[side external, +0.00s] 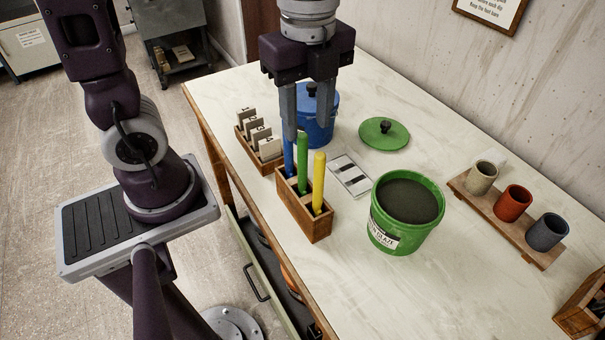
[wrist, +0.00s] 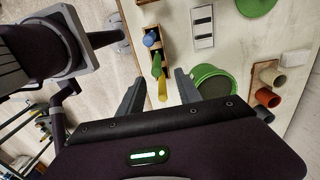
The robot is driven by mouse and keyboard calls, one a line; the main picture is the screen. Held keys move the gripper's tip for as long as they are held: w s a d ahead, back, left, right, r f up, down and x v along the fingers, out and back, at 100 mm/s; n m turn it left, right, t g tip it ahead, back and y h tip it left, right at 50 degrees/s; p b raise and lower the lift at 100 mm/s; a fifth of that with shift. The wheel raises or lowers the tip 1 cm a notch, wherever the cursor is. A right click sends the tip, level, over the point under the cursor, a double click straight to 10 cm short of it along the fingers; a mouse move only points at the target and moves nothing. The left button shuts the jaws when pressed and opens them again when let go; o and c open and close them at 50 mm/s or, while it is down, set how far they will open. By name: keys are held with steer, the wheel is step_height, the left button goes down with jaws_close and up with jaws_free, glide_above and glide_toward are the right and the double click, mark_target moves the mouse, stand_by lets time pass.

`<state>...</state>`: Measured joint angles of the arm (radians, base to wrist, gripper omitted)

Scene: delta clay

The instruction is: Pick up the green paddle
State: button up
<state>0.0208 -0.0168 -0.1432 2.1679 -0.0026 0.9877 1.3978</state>
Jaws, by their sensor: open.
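The green paddle (side external: 303,163) stands upright in a wooden rack (side external: 318,229), between a blue paddle (side external: 288,158) and a yellow paddle (side external: 319,182). Only the handles show; their lower ends are hidden inside the rack. My gripper (side external: 308,132) is open and empty, pointing down, with its fingertips close to the tops of the handles. In the wrist view, the green paddle (wrist: 157,66) and the yellow paddle (wrist: 162,88) lie between the two fingers of my gripper (wrist: 158,80), and the blue paddle (wrist: 151,39) lies beyond them. I cannot tell whether a finger touches any handle.
A green glaze bucket (side external: 407,218) stands right of the rack, with a green lid (side external: 384,134) behind it. A blue bucket (side external: 318,127) is behind my gripper. A tile holder (side external: 258,146) stands left. A board (side external: 487,207) with three cups is at the right.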

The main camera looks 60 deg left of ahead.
glide_above(303, 179)
steer(key=f, duration=0.7)
steer(key=shift+w+a, duration=0.2)
steer(key=shift+a, duration=0.15)
jaws_close()
